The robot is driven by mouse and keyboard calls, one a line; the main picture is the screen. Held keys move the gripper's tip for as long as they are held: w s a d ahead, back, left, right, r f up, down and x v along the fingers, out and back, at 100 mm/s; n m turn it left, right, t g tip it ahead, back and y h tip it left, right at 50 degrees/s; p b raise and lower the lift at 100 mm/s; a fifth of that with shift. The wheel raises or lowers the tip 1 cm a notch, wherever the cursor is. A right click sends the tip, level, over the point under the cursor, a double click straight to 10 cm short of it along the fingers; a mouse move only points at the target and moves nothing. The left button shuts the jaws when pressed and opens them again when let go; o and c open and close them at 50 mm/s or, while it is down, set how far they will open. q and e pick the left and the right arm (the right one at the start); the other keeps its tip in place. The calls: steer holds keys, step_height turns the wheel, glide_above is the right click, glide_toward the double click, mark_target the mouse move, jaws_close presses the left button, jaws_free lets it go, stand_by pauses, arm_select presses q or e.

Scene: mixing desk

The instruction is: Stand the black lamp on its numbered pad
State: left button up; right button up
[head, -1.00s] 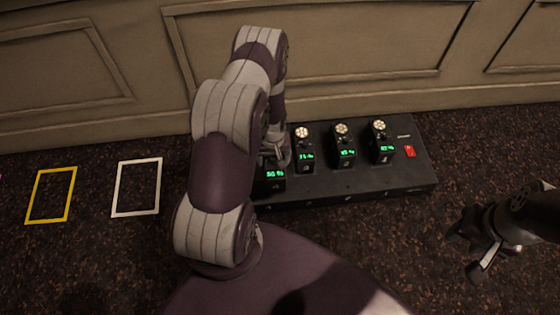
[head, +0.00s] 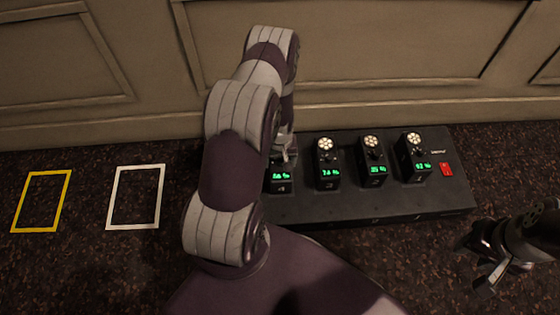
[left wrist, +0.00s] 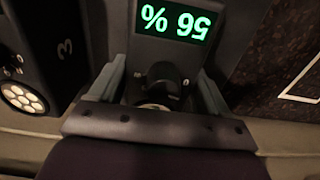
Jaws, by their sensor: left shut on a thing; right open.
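A black console (head: 390,203) on the dark floor carries several black units with green readouts, round light clusters and small knobs. My left gripper (head: 284,158) is at the leftmost unit (head: 281,183), partly hidden by my arm. My right gripper (head: 482,262) is open and empty at the lower right. I cannot make out a separate black lamp or any pad number.
A yellow outlined rectangle (head: 66,203) and a white outlined rectangle (head: 158,200) lie on the floor at the left, both empty. A red switch (head: 446,169) is at the console's right end. A panelled wall (head: 370,45) runs behind. Floor between the white rectangle and my arm looks clear.

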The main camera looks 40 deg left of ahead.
arm_select(q)
steer(key=shift+r, duration=0.15)
steer(key=o, duration=1.9)
steer(key=shift+c, duration=0.2)
steer(key=w+d+r+m+p, duration=0.1)
steer(key=d+r+p, duration=0.15)
steer(key=r, duration=0.85)
steer(key=d+r+m+p, duration=0.2)
steer(key=r+p, duration=0.2)
steer(key=r, duration=0.7)
steer(key=s+d+r+m, duration=0.2)
steer(key=s+d+r, duration=0.2)
steer(key=r, duration=0.3)
steer(key=s+d+r+m+t, duration=0.1)
steer(key=s+d+r+m, duration=0.2)
steer(key=s+d+r, duration=0.2)
step_height(320, 180, up, 2)
steer(key=shift+s+d+r, duration=0.1)
steer(key=shift+s+d, duration=0.1)
steer(key=shift+s, duration=0.15)
